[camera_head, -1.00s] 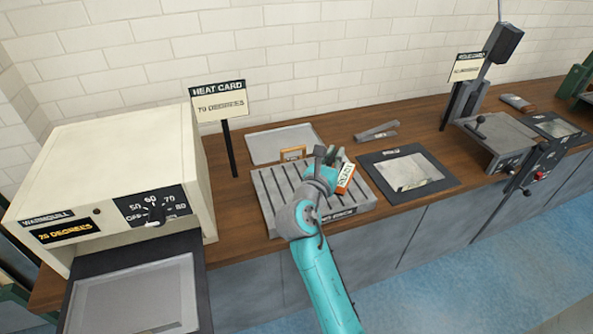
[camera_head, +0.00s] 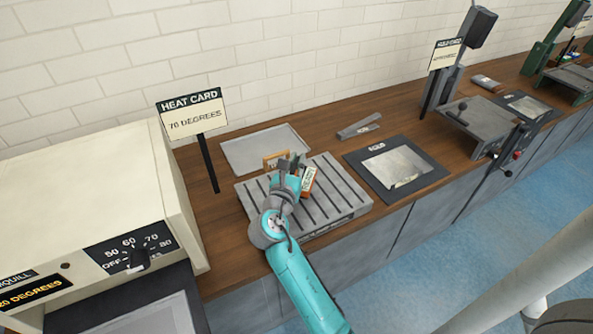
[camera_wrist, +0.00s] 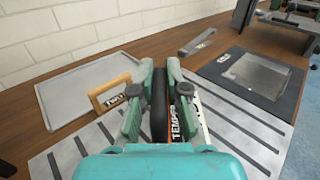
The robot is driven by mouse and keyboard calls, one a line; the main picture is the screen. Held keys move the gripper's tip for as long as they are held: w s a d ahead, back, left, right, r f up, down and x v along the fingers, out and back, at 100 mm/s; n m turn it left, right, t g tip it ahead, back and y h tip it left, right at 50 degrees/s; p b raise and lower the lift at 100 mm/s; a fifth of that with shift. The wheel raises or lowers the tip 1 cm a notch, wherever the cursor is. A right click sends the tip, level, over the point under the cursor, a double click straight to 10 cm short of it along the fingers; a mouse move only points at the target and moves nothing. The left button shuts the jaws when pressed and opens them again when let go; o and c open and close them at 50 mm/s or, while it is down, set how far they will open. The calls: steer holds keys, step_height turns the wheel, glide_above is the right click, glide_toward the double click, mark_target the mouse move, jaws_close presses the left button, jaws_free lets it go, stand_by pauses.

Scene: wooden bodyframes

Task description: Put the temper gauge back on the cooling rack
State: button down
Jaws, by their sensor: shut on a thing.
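The temper gauge (camera_wrist: 178,128) is a dark, upright piece with an orange edge and a white label reading "TEMP". It also shows in the head view (camera_head: 308,180), at the right side of my gripper. My gripper (camera_wrist: 160,88) is shut on the gauge; in the head view my gripper (camera_head: 290,172) is above the cooling rack. The cooling rack (camera_head: 340,200) is a grey slotted block on the wooden counter, and its slats show in the wrist view (camera_wrist: 235,125). Whether the gauge touches the rack is hidden.
A wooden-framed tag (camera_wrist: 110,92) stands left of my gripper. A grey tray (camera_head: 265,148) lies behind the rack. A dark framed plate (camera_head: 432,172) lies to the right, a grey stapler-like tool (camera_head: 358,128) behind. A cream warmer (camera_head: 85,200) stands left, beside the heat card sign (camera_head: 192,112).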

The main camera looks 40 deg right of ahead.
steer(key=shift+f, duration=1.55)
steer(key=shift+f, duration=0.15)
steer(key=c, duration=1.2)
jaws_free()
steer(key=shift+s+a, duration=0.1)
steer(key=v, duration=1.1)
steer(key=shift+s+a, duration=0.25)
steer(key=shift+a, duration=0.05)
